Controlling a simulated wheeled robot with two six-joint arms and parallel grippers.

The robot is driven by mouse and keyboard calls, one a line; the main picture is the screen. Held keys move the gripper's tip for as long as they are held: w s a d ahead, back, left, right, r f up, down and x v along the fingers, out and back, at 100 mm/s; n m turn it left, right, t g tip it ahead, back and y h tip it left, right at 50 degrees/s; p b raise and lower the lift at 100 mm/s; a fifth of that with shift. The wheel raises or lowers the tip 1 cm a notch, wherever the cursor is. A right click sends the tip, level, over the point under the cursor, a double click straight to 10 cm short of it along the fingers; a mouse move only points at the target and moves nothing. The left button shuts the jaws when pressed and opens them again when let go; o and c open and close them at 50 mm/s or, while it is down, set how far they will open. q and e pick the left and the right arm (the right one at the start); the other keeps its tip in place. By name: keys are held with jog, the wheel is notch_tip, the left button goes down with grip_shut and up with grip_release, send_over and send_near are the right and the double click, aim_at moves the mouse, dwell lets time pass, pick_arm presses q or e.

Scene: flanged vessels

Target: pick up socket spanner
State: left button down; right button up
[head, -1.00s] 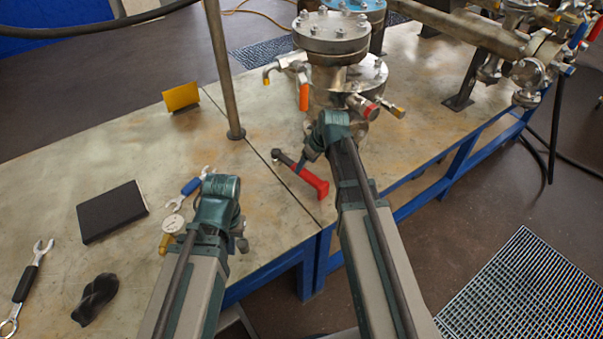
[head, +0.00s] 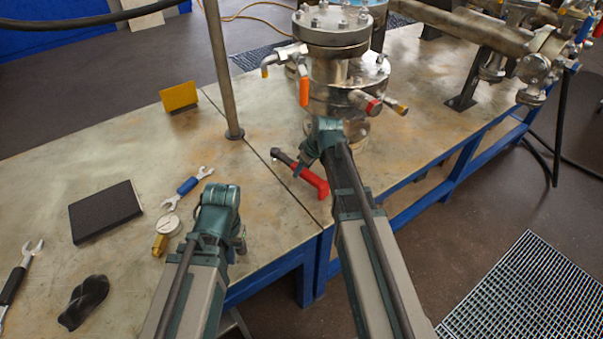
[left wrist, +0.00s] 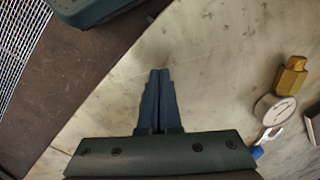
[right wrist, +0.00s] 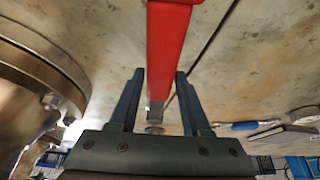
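The socket spanner (head: 316,182), with a red handle and a dark shaft, lies on the metal table in front of the flanged vessel. In the right wrist view its red handle (right wrist: 168,50) runs between and beyond the fingers of my right gripper (right wrist: 160,74). That gripper is open, with no visible contact on the handle; the height gap is hard to judge. In the head view the right gripper is mostly hidden by its arm, just above the spanner. My left gripper (left wrist: 158,73) is shut and empty over the table, left of the spanner.
The flanged vessel (head: 333,75) stands close behind my right arm. A vertical post (head: 222,75) rises behind the spanner. A blue-handled wrench (head: 188,186), a gauge (head: 167,224), a black block (head: 105,211) and a yellow plate (head: 179,96) lie or stand to the left.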

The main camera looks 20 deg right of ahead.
grip_shut()
